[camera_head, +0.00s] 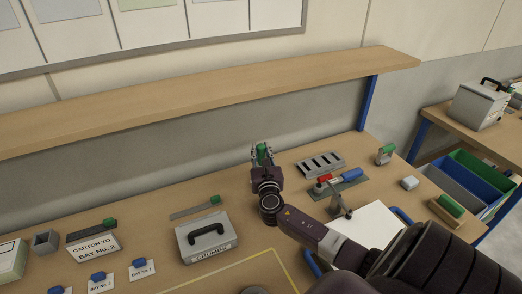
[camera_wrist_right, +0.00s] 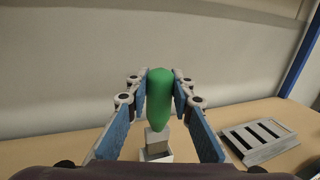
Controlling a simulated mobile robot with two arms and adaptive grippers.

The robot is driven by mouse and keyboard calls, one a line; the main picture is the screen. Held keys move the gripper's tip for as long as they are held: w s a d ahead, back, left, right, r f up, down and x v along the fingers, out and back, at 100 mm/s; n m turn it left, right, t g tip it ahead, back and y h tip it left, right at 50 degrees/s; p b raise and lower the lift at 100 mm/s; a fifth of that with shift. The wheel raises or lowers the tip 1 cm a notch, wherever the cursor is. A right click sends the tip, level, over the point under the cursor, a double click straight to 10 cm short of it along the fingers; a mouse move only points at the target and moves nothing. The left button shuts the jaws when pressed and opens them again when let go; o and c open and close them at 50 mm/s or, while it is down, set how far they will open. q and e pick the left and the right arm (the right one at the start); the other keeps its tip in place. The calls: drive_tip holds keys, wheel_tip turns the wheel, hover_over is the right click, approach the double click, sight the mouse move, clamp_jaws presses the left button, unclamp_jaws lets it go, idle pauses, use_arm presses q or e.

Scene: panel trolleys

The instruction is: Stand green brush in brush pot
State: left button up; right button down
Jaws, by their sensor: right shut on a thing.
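My right gripper (camera_head: 264,153) is shut on the green brush (camera_head: 262,151), above the back part of the bench. In the right wrist view the green handle (camera_wrist_right: 159,98) is roughly upright between the blue finger pads of the gripper (camera_wrist_right: 160,100). A small grey block-like part (camera_wrist_right: 157,140) shows below the handle, above a pale square piece (camera_wrist_right: 155,154). I cannot tell whether these are the brush's lower end or a pot under it. In the head view the gripper hides this spot. A grey open square pot (camera_head: 45,242) stands at the left. My left gripper is not in view.
A grey slotted rack (camera_head: 321,164) stands right of the gripper, near a red-and-blue tool (camera_head: 340,178) on a stand. A wooden shelf (camera_head: 210,98) runs behind.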

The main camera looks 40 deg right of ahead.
drive_tip(key=shift+f+b, duration=2.4)
drive_tip(key=shift+f, duration=0.35)
drive_tip(key=c, duration=1.6)
unclamp_jaws()
drive_tip(key=v, duration=1)
drive_tip(key=shift+s+a+f, duration=0.1)
drive_tip(key=shift+s+a, duration=0.05)
drive_tip(key=shift+s, duration=0.1)
drive_tip(key=shift+v, duration=0.75)
